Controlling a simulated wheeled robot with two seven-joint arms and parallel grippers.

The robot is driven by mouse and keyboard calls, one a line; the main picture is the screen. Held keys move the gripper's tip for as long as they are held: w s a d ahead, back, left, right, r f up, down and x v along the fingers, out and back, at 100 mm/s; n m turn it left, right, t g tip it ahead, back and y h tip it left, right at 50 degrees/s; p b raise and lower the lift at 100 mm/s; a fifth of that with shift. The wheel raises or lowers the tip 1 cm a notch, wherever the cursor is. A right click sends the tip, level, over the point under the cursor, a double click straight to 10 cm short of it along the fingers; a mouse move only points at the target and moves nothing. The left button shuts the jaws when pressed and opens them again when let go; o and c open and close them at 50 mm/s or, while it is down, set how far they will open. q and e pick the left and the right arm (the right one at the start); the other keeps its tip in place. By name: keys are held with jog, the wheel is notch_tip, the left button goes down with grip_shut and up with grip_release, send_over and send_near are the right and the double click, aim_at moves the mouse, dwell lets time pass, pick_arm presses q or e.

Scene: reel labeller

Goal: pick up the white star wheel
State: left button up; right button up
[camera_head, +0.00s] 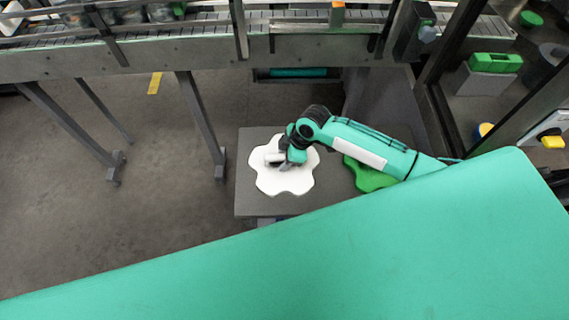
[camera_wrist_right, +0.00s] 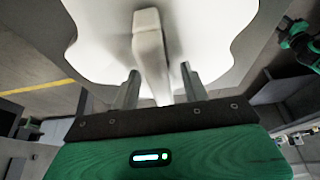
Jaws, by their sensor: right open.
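The white star wheel (camera_head: 284,184), a flat disc with a wavy lobed edge, lies on a grey table. My right gripper (camera_head: 279,159) is over its middle, and the forearm reaches in from the right. In the right wrist view the wheel (camera_wrist_right: 95,30) fills the top, with a raised white bar (camera_wrist_right: 149,45) on it. The two fingers of my right gripper (camera_wrist_right: 159,70) are open, one on each side of this bar, with gaps between. Whether the fingertips touch the wheel's face is hard to tell. My left gripper is not in view.
A green star wheel (camera_head: 368,178) lies on the same grey table (camera_head: 256,207), partly hidden under my right arm. A conveyor (camera_head: 170,50) runs along the back, with metal legs at the left. A framed machine stands at the right. The floor at left is clear.

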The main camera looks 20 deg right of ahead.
jog(key=shift+f, duration=0.25)
dwell(0.3)
grip_shut()
